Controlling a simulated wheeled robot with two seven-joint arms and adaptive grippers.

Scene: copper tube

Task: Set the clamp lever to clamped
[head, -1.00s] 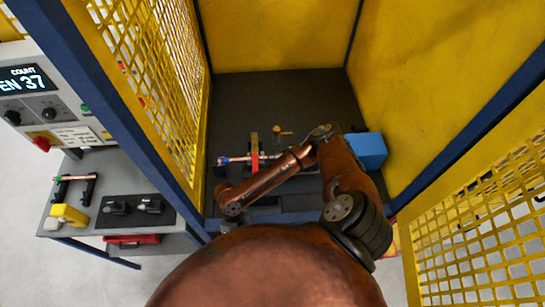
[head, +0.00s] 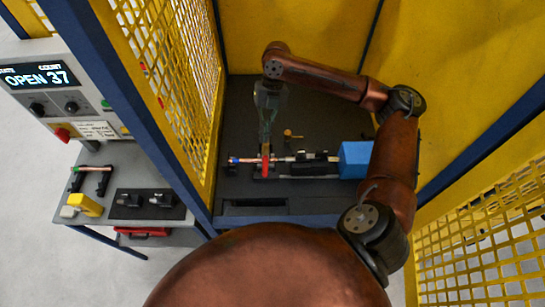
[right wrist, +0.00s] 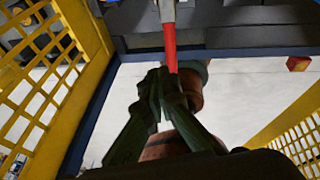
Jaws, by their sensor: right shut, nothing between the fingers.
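The red clamp lever (head: 265,168) is at the left part of the fixture inside the yellow cell, beside the copper tube (head: 241,160). In the right wrist view the lever (right wrist: 169,48) points toward my fingers. My right gripper (head: 266,140) comes down from behind the fixture, its fingertips close to the lever. In the right wrist view its fingers (right wrist: 165,82) are shut with nothing between them, at the lever's end. Whether they touch it I cannot tell. My left gripper is not in view.
A blue block (head: 355,159) stands at the fixture's right end. A small brass-coloured piece (head: 291,135) is behind the fixture. Yellow mesh (head: 165,80) bounds the left side. Outside, a grey table (head: 130,170) holds a yellow block (head: 86,205). The display (head: 38,77) reads OPEN 37.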

